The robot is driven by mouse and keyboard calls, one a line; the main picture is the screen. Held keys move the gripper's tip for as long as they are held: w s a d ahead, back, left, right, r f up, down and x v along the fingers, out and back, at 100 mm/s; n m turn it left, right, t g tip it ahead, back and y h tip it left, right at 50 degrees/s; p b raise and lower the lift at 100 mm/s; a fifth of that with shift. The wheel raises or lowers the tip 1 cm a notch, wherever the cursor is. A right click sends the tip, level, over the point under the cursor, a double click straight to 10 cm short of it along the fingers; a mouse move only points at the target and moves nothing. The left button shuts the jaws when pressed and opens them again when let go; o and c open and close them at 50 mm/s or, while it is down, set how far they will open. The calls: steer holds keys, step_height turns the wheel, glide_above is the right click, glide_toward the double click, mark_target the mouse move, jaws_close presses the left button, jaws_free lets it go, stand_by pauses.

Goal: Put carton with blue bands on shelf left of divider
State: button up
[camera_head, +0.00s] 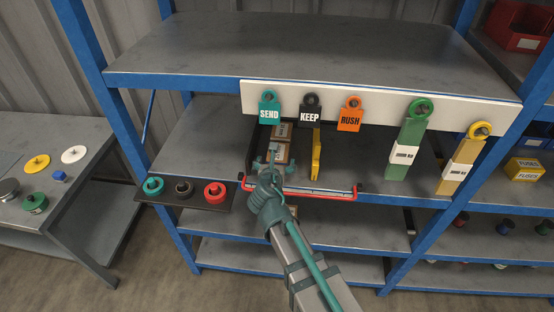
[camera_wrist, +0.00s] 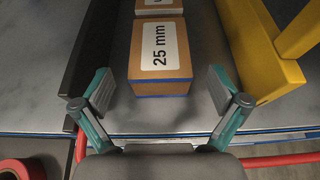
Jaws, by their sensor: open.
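The carton with blue bands (camera_wrist: 160,58) is brown with a white "25 mm" label and blue along its lower edge. It sits upright on the shelf (camera_head: 205,125), left of the yellow divider (camera_head: 316,155); the divider also shows in the wrist view (camera_wrist: 262,50). In the head view the carton (camera_head: 278,152) is partly hidden by my gripper. My gripper (camera_wrist: 160,92) is open and empty, its fingers either side of the carton's near end, with gaps on both sides. A second labelled carton (camera_head: 282,130) stands just behind it.
A dark side wall (camera_wrist: 92,45) bounds the lane on the left. A red rail (camera_head: 315,194) runs along the shelf front. SEND (camera_head: 269,112), KEEP (camera_head: 310,116) and RUSH (camera_head: 349,119) tags hang above. A dark ledge (camera_head: 170,197) holds several coloured knobs at left.

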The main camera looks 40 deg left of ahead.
steer(key=b+v, duration=0.1)
steer(key=v, duration=0.6)
steer(key=shift+s+a, duration=0.1)
steer(key=shift+s, duration=0.05)
